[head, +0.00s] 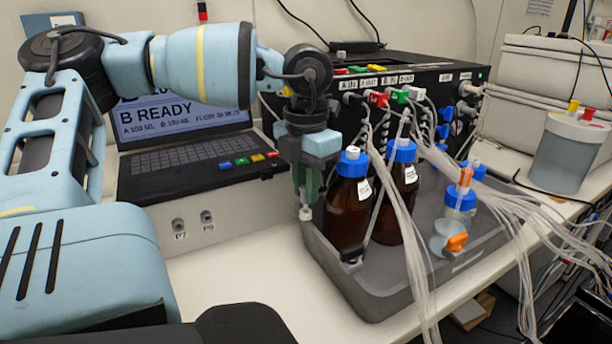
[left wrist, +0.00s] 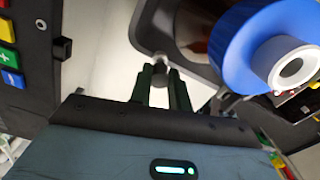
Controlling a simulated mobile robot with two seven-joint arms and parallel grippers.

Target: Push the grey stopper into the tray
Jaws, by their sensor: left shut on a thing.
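The grey tray (head: 372,305) stands on the white bench and holds brown bottles with blue caps. My left gripper (head: 306,200) points down at the tray's left back corner. It is shut on a small grey stopper (head: 305,213) at its fingertips. In the left wrist view the two dark green fingers (left wrist: 162,82) are close together with the stopper (left wrist: 160,60) at their tips, beside the tray's rounded rim (left wrist: 143,22). I cannot tell whether the stopper touches the rim. My right gripper is not in view.
A brown bottle (head: 347,215) stands just right of the gripper; its blue cap (left wrist: 240,50) looms in the wrist view. Loose clear tubes (head: 415,245) hang over the tray's front. A laptop-like console (head: 190,150) stands to the left. The bench before it is clear.

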